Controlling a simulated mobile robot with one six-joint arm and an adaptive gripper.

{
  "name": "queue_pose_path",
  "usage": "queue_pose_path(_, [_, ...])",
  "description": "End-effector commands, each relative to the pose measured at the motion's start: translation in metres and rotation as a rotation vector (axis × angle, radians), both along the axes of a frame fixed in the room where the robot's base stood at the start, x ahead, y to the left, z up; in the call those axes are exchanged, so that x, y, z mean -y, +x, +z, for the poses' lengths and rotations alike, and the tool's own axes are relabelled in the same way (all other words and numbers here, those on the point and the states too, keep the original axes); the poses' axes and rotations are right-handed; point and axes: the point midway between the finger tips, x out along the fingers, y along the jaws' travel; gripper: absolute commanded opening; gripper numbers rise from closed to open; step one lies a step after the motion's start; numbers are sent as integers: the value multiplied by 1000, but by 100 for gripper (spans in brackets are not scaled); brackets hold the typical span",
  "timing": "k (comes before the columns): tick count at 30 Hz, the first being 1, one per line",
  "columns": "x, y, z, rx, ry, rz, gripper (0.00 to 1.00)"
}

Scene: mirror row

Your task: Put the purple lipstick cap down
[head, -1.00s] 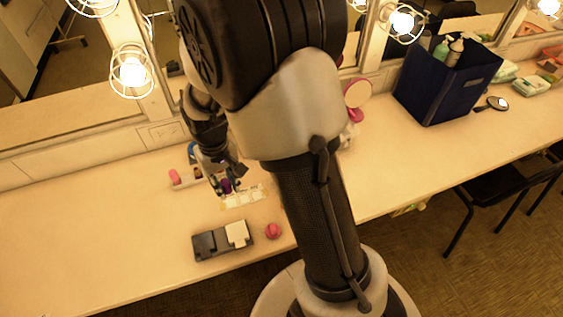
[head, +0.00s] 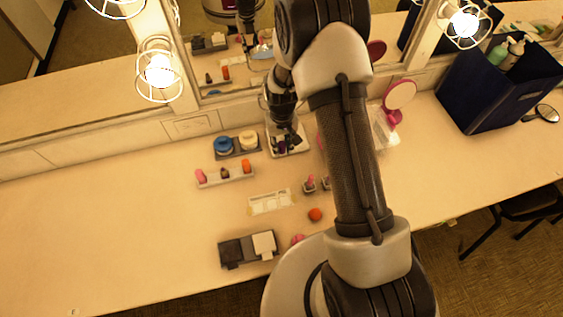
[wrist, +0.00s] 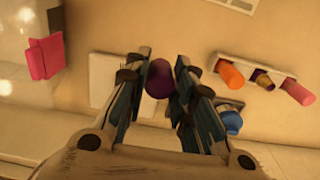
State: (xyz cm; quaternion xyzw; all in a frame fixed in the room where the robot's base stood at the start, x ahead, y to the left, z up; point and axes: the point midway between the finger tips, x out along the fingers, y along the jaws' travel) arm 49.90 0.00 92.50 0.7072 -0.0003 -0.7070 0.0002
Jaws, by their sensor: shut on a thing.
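My gripper (head: 285,140) is shut on the purple lipstick cap (wrist: 159,79), which sits between the fingertips in the wrist view. In the head view the gripper is near the back of the counter, over a white tray (head: 300,148). The tray also shows behind the fingers in the wrist view (wrist: 101,72). I cannot tell whether the cap touches the tray. A white holder (head: 228,178) with pink, purple and orange lipsticks stands to the front left of the gripper.
A dark tray with blue and cream jars (head: 223,145) stands close left of the gripper. The mirror wall is just behind. A pink round mirror (head: 400,95) and navy bin (head: 495,85) stand right. A pale palette (head: 270,202) and orange ball (head: 315,215) lie in front.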

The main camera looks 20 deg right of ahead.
Motion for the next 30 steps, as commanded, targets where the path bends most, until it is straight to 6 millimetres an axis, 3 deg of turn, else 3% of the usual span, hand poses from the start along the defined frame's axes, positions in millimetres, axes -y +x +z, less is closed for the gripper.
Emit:
queue_pose_path(3, [0,-1,-35,-4,0,0,14])
queue_pose_path(7, [0,-1,-58,-2,0,0,14])
queue_pose_path(14, [0,0,-74,0,0,0,14])
queue_pose_path(22, [0,-1,-111,-2,0,0,14])
queue_pose_path(30, [0,0,-112,1,0,0,14])
